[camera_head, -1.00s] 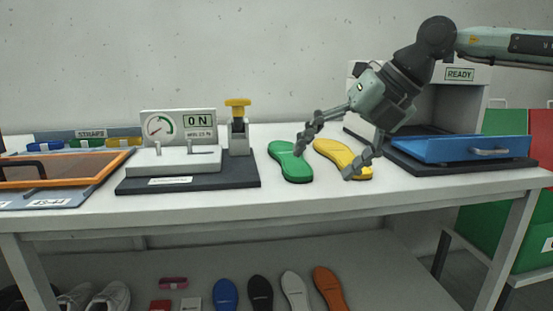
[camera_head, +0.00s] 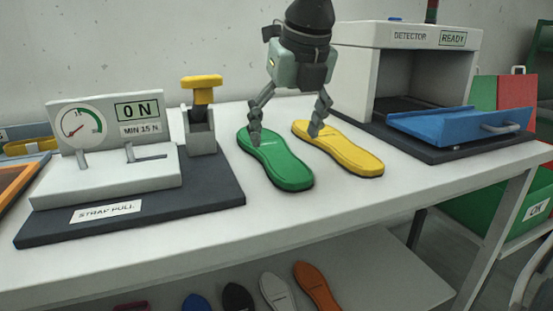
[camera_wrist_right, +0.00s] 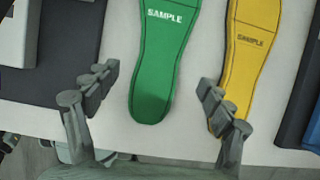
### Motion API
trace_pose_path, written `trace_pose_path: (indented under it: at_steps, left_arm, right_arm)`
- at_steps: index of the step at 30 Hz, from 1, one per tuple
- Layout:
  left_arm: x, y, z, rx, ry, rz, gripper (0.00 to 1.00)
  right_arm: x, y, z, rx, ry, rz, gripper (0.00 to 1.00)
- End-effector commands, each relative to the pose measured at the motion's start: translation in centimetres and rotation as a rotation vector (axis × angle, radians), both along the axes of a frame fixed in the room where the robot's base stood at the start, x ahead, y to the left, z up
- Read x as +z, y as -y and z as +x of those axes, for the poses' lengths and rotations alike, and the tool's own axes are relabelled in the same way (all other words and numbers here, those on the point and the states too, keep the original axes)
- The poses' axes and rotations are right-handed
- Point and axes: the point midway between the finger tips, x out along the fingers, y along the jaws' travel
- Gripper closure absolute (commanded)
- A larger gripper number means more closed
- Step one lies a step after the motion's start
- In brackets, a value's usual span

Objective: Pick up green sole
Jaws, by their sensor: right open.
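The green sole (camera_head: 284,166) lies flat on the white table, left of the yellow sole (camera_head: 350,155). In the right wrist view the green sole (camera_wrist_right: 162,60) is marked SAMPLE, and its narrow end lies between and ahead of my fingers. The yellow sole (camera_wrist_right: 247,50) is close on the right, by the right finger. My right gripper (camera_head: 287,138) is open and empty above the soles, with one finger over the green sole and one by the yellow sole; I cannot tell whether they touch. It also shows in the right wrist view (camera_wrist_right: 155,108). My left gripper is out of view.
A strap-pull tester (camera_head: 105,175) with a yellow-handled clamp (camera_head: 202,110) stands left. A detector (camera_head: 400,65) with a blue tray (camera_head: 460,125) stands right. More soles lie on the lower shelf (camera_head: 385,275). The table front (camera_head: 330,212) is clear.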

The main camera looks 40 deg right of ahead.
Motion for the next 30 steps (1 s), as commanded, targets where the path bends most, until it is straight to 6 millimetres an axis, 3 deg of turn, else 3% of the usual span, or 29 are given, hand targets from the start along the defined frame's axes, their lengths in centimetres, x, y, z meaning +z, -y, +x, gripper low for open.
trace_pose_path:
  at_steps: [9,17,30]
  left_arm:
    - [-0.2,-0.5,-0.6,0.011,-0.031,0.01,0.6]
    - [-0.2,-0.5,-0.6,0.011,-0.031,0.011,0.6]
    - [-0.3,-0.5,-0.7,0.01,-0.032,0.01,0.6]
  right_arm:
    - [-4.1,0.2,1.3,0.0,-0.002,0.003,0.19]
    - [-4.3,0.2,1.5,0.0,0.001,0.002,0.19]
    - [-4.3,0.2,1.5,0.0,0.001,0.003,0.72]
